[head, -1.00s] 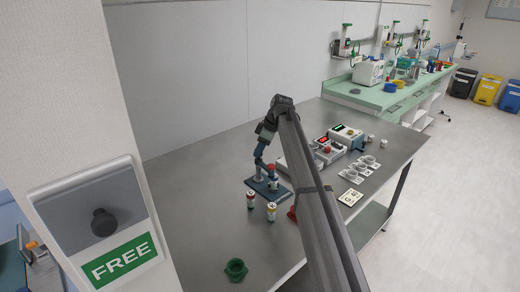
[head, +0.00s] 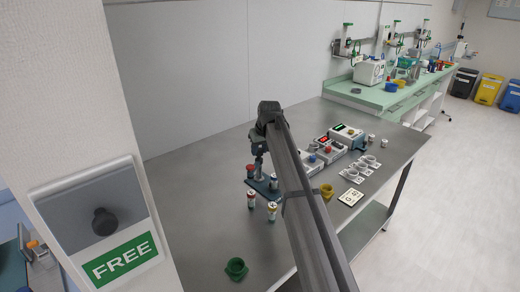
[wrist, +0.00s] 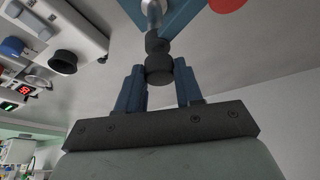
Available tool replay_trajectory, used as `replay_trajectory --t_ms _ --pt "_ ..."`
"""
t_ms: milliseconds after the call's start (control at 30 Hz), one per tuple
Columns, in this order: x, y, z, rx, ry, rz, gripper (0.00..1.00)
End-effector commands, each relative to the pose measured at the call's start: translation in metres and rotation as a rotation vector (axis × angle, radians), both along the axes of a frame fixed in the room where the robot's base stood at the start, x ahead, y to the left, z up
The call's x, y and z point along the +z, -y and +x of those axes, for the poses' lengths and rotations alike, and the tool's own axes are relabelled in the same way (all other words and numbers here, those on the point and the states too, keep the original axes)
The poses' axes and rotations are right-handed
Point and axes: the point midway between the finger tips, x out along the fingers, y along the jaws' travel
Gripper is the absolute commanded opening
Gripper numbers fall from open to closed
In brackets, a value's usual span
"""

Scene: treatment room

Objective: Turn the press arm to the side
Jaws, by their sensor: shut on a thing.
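The press stands on a blue base (head: 268,187) on the steel table in the head view. Its grey upright (head: 259,167) shows below my gripper (head: 258,149). A red-topped part (head: 250,170) shows at the left of the base; I cannot tell if it belongs to the press. In the wrist view my blue fingers (wrist: 160,88) are shut on the press arm, with its dark round knob (wrist: 159,70) between them. A silver shaft (wrist: 152,12) and blue plate (wrist: 182,14) lie beyond it, and a red disc (wrist: 228,3) is cut by the top edge.
Two capped vials (head: 251,200) (head: 272,211) stand in front of the press. A green cup (head: 236,268) is nearer the front edge. A yellow cup (head: 326,191), white devices (head: 326,152) and a card (head: 351,197) lie to the right. My arm hides part of the table.

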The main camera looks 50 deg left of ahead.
Motion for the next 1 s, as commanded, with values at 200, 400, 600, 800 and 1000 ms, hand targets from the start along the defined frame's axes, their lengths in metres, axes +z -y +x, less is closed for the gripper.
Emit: replay_trajectory --t_ms 200,400,600,800,1000 --pt "0.0002 -0.0002 -0.0014 -0.151 0.001 -0.001 0.00" --pt "0.0001 -0.0002 -0.0012 -0.247 0.001 -0.002 0.00" --pt "0.0001 -0.0004 -0.0013 -0.295 -0.001 -0.002 0.00" --pt "0.0000 -0.0002 -0.0014 -0.309 0.000 -0.003 0.00" --pt "-0.0001 -0.0002 -0.0014 -0.308 0.000 -0.003 0.00"
